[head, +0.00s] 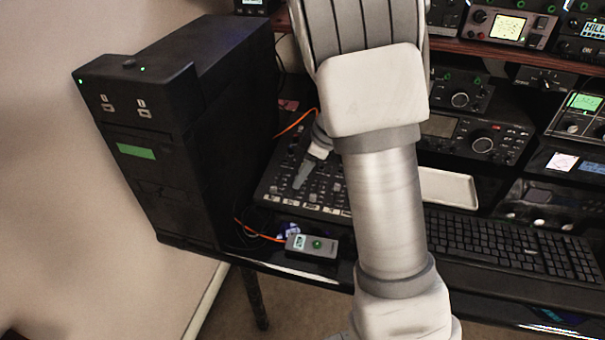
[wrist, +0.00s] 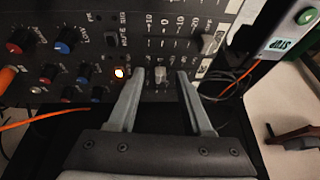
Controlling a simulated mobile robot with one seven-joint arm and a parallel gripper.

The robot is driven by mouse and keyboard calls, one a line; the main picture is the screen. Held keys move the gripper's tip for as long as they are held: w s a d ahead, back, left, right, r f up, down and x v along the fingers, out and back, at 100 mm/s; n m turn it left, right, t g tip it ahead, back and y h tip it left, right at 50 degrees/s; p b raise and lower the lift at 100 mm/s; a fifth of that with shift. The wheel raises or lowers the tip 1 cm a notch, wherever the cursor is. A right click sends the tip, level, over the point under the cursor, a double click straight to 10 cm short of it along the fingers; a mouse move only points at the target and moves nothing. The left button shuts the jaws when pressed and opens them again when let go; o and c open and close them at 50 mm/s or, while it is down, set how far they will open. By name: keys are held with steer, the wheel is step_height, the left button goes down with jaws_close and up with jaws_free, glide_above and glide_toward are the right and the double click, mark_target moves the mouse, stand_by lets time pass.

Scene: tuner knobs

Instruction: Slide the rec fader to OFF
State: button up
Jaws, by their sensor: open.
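A dark mixer panel (head: 268,194) with several knobs and faders lies on the desk in the head view, partly hidden by my arm. My gripper (head: 299,184) is over its left half. In the wrist view my gripper (wrist: 161,74) is open, with one finger on each side of a small grey fader cap (wrist: 161,81). I cannot tell whether either finger touches it. Another grey fader cap (wrist: 209,44) is farther up and right. Numbered scales are printed above and beside the faders. The rec label and OFF mark are not legible, so I cannot tell which fader is rec.
A black computer tower (head: 185,130) stands left of the mixer. A keyboard (head: 510,245) and a white tray (head: 449,187) are to the right. Radios (head: 472,137) stand behind.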

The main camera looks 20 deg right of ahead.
jaws_close()
stand_by(1.4)
